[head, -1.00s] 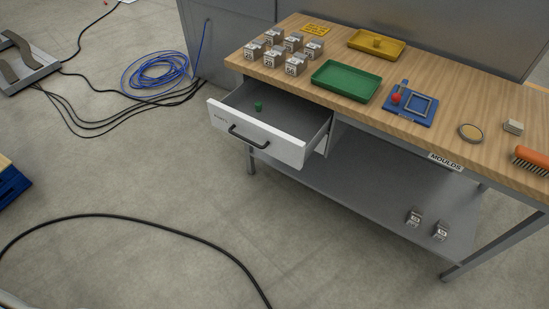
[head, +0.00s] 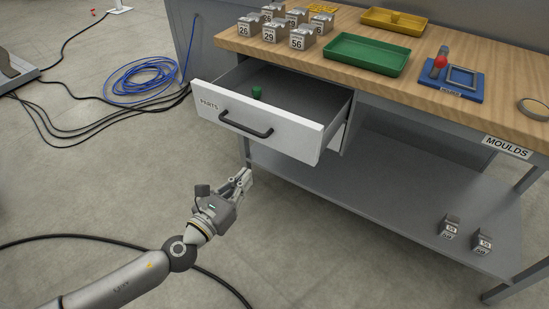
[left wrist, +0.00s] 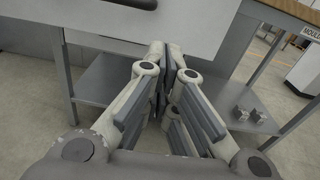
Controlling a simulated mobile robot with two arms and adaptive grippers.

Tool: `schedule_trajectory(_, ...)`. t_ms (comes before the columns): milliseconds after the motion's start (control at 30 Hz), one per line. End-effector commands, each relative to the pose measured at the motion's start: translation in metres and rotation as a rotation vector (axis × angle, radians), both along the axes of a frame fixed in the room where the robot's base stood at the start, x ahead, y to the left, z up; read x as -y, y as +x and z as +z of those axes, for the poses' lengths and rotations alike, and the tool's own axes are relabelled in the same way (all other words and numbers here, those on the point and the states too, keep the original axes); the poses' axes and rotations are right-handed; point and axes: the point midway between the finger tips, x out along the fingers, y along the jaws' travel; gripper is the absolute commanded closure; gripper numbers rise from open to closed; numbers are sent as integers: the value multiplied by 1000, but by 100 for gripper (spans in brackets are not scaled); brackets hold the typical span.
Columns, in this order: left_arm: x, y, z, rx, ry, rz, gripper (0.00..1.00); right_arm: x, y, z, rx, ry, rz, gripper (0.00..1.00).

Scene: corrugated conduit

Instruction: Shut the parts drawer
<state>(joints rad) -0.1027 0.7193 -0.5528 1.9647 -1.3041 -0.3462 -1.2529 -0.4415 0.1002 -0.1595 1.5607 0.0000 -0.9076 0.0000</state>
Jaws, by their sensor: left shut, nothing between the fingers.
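The parts drawer (head: 265,123) is white, labelled PARTS, and stands pulled well out from under the bench top in the head view. Its black bar handle (head: 246,124) is on the front panel. My right gripper is not in view.
The wooden bench (head: 395,82) carries metal mould blocks (head: 303,36), a green tray (head: 366,54), a yellow tray (head: 394,21) and a blue fixture (head: 448,82). A grey lower shelf (head: 380,190) holds two blocks. Black cables and a blue coil (head: 145,78) lie on the floor.

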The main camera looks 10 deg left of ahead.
Motion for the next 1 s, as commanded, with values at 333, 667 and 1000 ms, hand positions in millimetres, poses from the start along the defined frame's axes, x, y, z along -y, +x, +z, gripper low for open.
schedule_trajectory(333, 15, 29, 9, 31, 25, -12, 100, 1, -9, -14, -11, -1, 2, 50)
schedule_trajectory(667, 35, 87, 8, 30, 23, -11, 100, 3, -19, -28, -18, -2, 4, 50)
schedule_trajectory(1000, 50, 126, 6, 27, 24, -12, 100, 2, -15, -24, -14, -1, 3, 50)
